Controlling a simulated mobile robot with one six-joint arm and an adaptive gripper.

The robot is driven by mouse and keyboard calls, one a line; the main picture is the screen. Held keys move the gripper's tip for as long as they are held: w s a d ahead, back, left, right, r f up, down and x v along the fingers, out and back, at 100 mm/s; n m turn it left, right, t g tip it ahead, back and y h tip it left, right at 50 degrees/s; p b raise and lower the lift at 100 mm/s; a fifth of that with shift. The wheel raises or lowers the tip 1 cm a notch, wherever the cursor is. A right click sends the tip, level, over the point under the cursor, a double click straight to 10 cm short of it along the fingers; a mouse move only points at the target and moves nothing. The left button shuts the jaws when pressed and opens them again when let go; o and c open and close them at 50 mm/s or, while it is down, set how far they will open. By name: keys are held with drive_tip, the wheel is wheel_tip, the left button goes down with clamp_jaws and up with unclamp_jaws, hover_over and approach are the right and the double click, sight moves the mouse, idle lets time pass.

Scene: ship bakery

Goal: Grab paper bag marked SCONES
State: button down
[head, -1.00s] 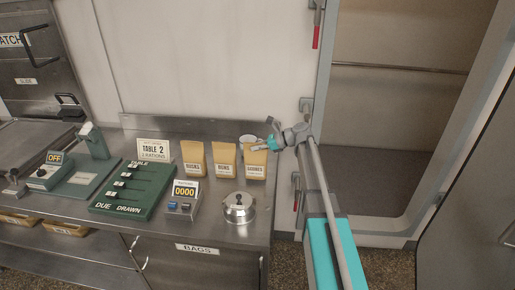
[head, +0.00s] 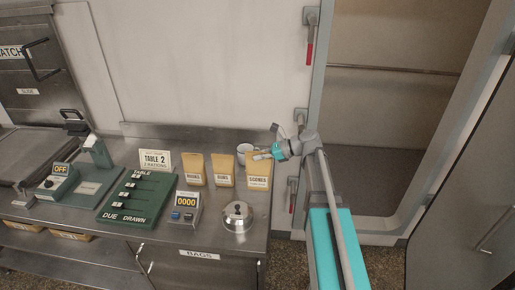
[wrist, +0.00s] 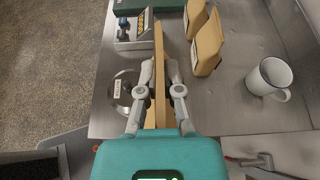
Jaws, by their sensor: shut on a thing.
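The tan paper bag marked SCONES (head: 259,170) is at the right end of a row of three bags on the steel counter. My gripper (head: 268,155) is shut on its upper part from the right. In the wrist view the bag (wrist: 158,75) stands edge-on between my two fingers (wrist: 158,88). It looks upright and slightly raised against its neighbours; its contact with the counter is hard to tell. The bag marked BUNS (head: 223,168) stands to its left, apart from it. Another bag (head: 194,167), its label too small to read surely, stands further left.
A white mug (head: 243,149) stands behind the bags and shows in the wrist view (wrist: 266,76). A round steel lidded vessel (head: 238,215) and a counter display box (head: 186,206) stand in front. A green slider board (head: 138,195) is left. An open doorway is right.

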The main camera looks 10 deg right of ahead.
drive_tip(key=s, duration=0.1)
drive_tip(key=s+r+p, duration=0.1)
drive_tip(key=s, duration=0.1)
drive_tip(key=shift+r, duration=0.15)
idle(0.6)
